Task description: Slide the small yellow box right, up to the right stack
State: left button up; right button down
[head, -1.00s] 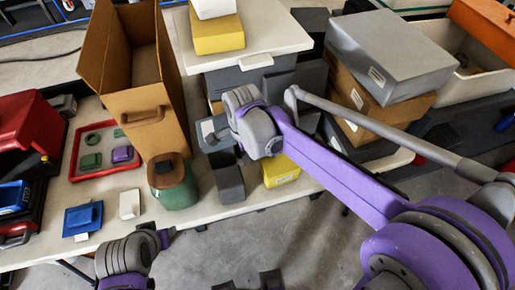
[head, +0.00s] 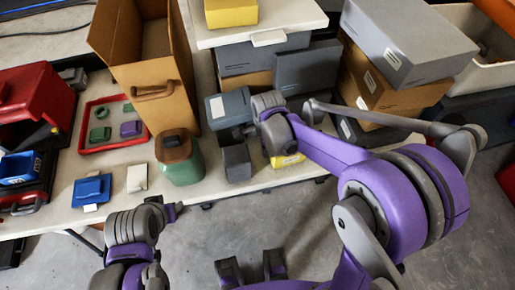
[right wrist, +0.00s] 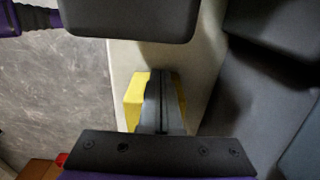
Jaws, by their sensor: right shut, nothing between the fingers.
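The small yellow box (head: 287,160) stands near the table's front edge, mostly hidden beneath my right wrist in the head view. In the right wrist view, parts of the yellow box (right wrist: 134,100) show behind my right gripper (right wrist: 162,76), whose fingers are shut and empty. I cannot tell whether they touch it.
A green jar (head: 181,162) stands further left. A white board (head: 290,22) carrying another yellow box (head: 231,12) lies over boxes behind.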

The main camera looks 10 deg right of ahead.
jog(key=shift+d, duration=0.2)
jog(key=d, duration=0.5)
jog(key=d+b, duration=0.1)
jog(key=d, duration=0.9)
jog(key=shift+w+d+b, duration=0.15)
jog(key=shift+w+b, duration=0.1)
jog(key=shift+b, duration=0.05)
